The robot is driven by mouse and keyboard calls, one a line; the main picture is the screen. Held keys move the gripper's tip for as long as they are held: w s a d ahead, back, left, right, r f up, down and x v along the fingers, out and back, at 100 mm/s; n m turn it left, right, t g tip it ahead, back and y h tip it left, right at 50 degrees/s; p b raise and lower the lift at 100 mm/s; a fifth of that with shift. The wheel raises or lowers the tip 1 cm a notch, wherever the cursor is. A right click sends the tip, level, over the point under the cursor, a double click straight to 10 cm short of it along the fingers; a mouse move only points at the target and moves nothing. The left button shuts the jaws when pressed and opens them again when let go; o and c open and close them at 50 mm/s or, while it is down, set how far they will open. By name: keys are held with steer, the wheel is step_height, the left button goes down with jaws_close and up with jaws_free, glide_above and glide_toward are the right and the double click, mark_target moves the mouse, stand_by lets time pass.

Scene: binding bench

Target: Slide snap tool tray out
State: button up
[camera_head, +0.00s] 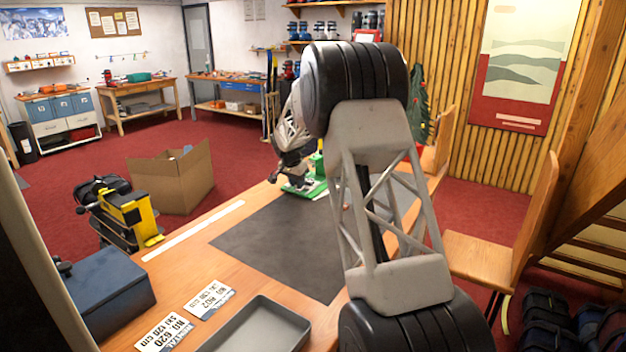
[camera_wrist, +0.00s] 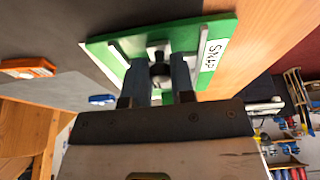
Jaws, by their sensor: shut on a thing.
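The snap tool tray is a green plate (camera_wrist: 222,28) with a white label reading SNAP in the wrist view. In the head view the green tray (camera_head: 319,188) lies at the far end of the bench, partly hidden by my arm. My gripper (camera_wrist: 161,80) is over the tray, its two fingers either side of a dark upright knob (camera_wrist: 160,68), and is shut on it. My gripper (camera_head: 297,183) also shows small in the head view, low over the tray.
A dark mat (camera_head: 275,235) covers the bench middle. An orange item (camera_wrist: 28,67) and a blue item (camera_wrist: 102,99) lie near the tray. A grey tray (camera_head: 262,325), printed cards (camera_head: 210,299) and a blue box (camera_head: 105,283) occupy the near end. A cardboard box (camera_head: 175,182) stands beyond.

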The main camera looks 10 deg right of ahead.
steer(key=shift+s+a, duration=0.7)
steer(key=shift+s, duration=0.05)
steer(key=o, duration=0.4)
steer(key=shift+r, duration=0.15)
steer(key=shift+r, duration=2.85)
steer(key=shift+r, duration=2)
